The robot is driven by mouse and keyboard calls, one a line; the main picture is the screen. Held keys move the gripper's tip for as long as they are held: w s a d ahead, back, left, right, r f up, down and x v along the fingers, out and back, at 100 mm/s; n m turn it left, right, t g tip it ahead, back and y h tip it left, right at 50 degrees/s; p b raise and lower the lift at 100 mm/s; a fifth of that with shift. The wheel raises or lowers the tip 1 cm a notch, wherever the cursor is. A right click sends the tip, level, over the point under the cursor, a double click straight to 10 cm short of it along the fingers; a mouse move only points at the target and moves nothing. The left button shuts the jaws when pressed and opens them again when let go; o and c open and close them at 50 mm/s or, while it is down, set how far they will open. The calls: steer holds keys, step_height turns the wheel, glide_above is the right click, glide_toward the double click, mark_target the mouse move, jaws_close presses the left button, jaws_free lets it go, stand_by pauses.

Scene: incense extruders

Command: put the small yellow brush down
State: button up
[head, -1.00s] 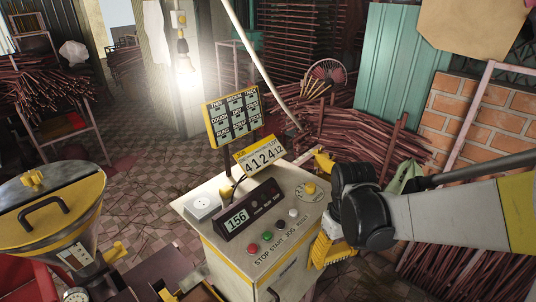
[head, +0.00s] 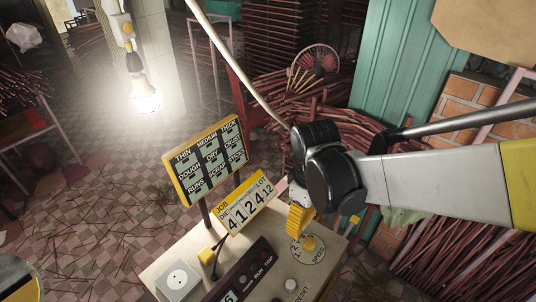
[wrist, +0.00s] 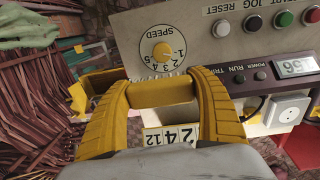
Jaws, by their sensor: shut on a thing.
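My gripper (wrist: 162,92) shows in the wrist view as two ridged yellow fingers. The bar lies crosswise between the fingers, near the speed dial (wrist: 162,52) of the control panel. In the head view my gripper (head: 300,219) hangs over the panel's right part, beside the speed dial (head: 309,244). The brush cannot be made out there.
The control panel (head: 160,255) carries a job number sign (head: 245,203), a taller status board (head: 205,160), a white socket (head: 178,281) and buttons. Bundles of brown sticks (head: 440,260) lie to the right. A bright lamp (head: 145,97) hangs at left.

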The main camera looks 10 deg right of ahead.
glide_above(282, 227)
step_height(282, 227, down, 4)
steer(key=shift+f+b, duration=0.2)
steer(key=shift+b, duration=0.25)
steer(key=shift+w+f+b, duration=0.15)
steer(key=shift+f+b, duration=0.25)
steer(key=shift+f, duration=1.6)
steer(key=shift+f+b, duration=0.6)
steer(key=shift+b, duration=0.1)
steer(key=o, duration=1.4)
steer(key=shift+r, duration=0.1)
